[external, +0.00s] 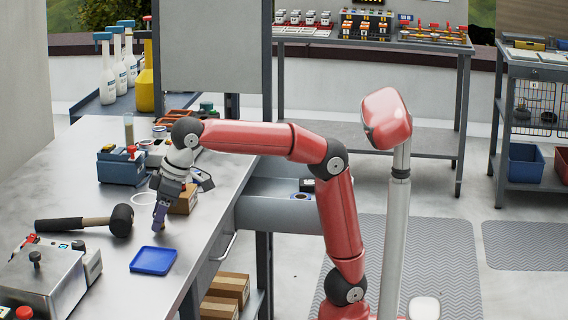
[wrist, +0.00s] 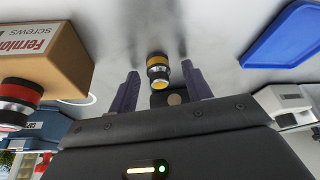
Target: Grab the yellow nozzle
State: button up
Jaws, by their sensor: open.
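The yellow nozzle (wrist: 157,66) shows in the wrist view as a small dark cylinder with yellow bands and a yellow end. It is on the grey metal bench (external: 112,225). My gripper (wrist: 160,75) is open, with one purple finger on each side of the nozzle. Gaps show between the nozzle and both fingers, so it is not clamped. In the external view my gripper (external: 161,216) points down just above the bench, and the nozzle is mostly hidden there by the fingers.
A blue tray (external: 153,260) lies close to the fingers. A cardboard screws box (wrist: 45,48) and a red-banded fitting (wrist: 17,103) are on the other side. A black mallet (external: 88,221) and a grey machine (external: 45,280) stand further left.

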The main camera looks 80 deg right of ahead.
grip_shut()
dwell(0.3)
